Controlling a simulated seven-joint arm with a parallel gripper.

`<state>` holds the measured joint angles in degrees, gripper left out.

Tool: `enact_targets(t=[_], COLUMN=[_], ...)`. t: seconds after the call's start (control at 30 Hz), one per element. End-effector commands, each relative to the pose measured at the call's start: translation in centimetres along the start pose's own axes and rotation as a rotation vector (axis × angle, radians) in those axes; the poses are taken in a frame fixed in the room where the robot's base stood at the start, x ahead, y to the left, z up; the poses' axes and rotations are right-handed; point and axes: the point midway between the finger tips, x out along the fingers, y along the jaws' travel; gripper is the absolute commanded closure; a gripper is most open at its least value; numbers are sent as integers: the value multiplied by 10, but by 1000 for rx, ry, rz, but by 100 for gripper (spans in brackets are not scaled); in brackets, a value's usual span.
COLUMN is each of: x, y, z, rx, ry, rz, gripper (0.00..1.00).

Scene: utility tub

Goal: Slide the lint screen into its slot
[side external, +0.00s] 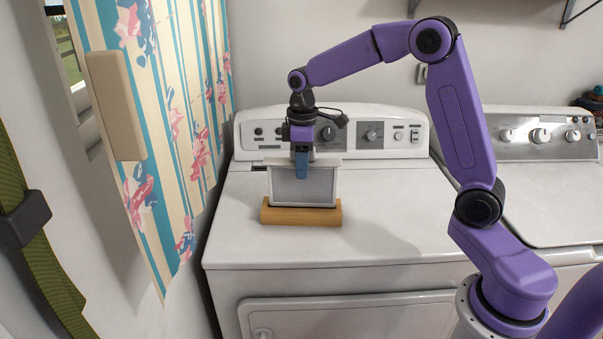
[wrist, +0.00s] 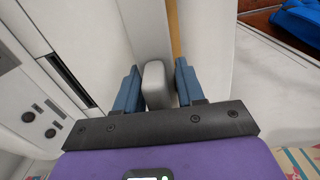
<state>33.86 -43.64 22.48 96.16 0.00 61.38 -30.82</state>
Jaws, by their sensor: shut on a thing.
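The lint screen (side external: 318,187) is a grey mesh panel with a pale frame and a wider white top strip. It stands upright over a wooden block (side external: 300,216) on the dryer top. Its lower edge meets the block; I cannot tell whether its weight rests there. My gripper (side external: 302,172) points down and is shut on the screen's grip at the top. In the wrist view the pale rounded grip (wrist: 155,84) sits between the blue fingers. A dark slot (wrist: 70,92) lies beside the control panel, and part of it shows behind the screen (side external: 347,167).
The dryer's control panel (side external: 372,133) rises behind the screen. The white dryer top (side external: 395,215) is clear to the right. A striped floral curtain (side external: 180,110) hangs close on the left. A second machine (side external: 535,180) stands at the right.

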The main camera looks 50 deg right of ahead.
Motion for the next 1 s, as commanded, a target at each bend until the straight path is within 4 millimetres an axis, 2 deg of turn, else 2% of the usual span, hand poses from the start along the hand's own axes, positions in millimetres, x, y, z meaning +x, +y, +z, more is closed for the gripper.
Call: enact_targets(t=[0.2,0.73,0.77,0.8,0.83,1.0], x=[27,35,34,34,34,34], y=[2,2,2,2,2,2], z=[-2,-2,-2,-2,-2,-2], rx=[0,0,0,0,0,0], ry=[0,1,1,1,1,1], rz=[0,0,0,0,0,0], gripper=[88,88,52,39,36,36])
